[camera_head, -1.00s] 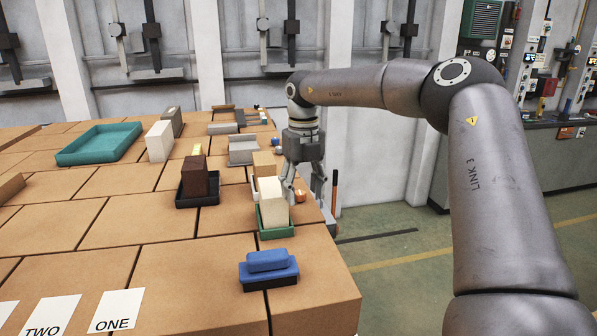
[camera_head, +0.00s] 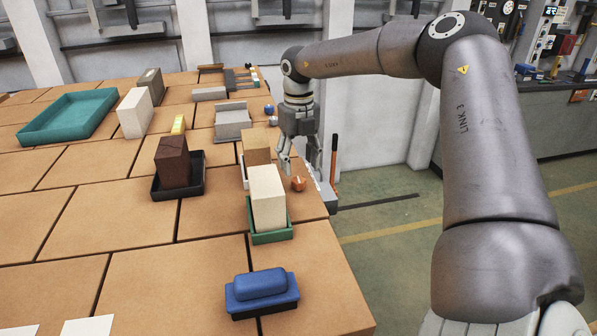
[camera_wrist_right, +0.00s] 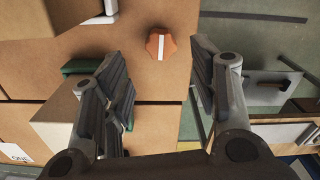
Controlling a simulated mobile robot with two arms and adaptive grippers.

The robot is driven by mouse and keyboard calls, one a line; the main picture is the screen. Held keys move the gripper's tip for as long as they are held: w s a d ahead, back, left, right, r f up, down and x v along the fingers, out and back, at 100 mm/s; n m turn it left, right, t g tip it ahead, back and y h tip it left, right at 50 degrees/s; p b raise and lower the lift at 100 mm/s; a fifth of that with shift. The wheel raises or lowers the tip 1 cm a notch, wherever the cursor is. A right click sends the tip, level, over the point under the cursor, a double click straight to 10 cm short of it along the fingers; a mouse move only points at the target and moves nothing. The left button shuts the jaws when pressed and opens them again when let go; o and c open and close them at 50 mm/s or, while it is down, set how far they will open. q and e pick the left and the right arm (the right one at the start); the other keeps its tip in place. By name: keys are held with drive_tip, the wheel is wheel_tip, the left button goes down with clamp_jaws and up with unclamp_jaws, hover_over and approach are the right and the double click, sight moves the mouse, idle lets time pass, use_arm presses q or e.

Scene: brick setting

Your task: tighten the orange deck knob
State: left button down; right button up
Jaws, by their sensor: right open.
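The orange deck knob (camera_head: 298,184) sits on the brick-topped deck close to its right edge, just right of a cream block in a green tray. In the right wrist view the knob (camera_wrist_right: 161,45) shows from above as a lobed orange disc with a white stripe. My right gripper (camera_head: 300,178) points down over the deck edge, above and behind the knob. Its fingers (camera_wrist_right: 160,95) are spread wide with nothing between them, and the knob appears beyond the fingertips, between their lines. I cannot tell the exact height gap. My left gripper is in neither current view.
The cream block (camera_head: 268,195) in its green tray (camera_head: 271,238) stands close to the knob. A tan block (camera_head: 256,147) is behind it. A dark brown block (camera_head: 173,162) and a teal tray (camera_head: 68,118) are further left. Bare deck lies between.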

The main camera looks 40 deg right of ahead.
sight(299, 180)
drive_tip(key=f, duration=0.3)
drive_tip(key=f+p, duration=0.1)
drive_tip(key=shift+w+d+f, duration=0.25)
use_arm(q)
drive_tip(key=shift+w+d+r, duration=0.1)
drive_tip(key=shift+w+r, duration=0.15)
drive_tip(key=shift+r, duration=0.2)
drive_tip(key=shift+w+d+r, duration=0.1)
drive_tip(key=shift+w+r, duration=0.1)
drive_tip(key=shift+r, duration=0.2)
use_arm(e)
drive_tip(key=shift+s+a+f, duration=0.1)
drive_tip(key=shift+f, duration=0.35)
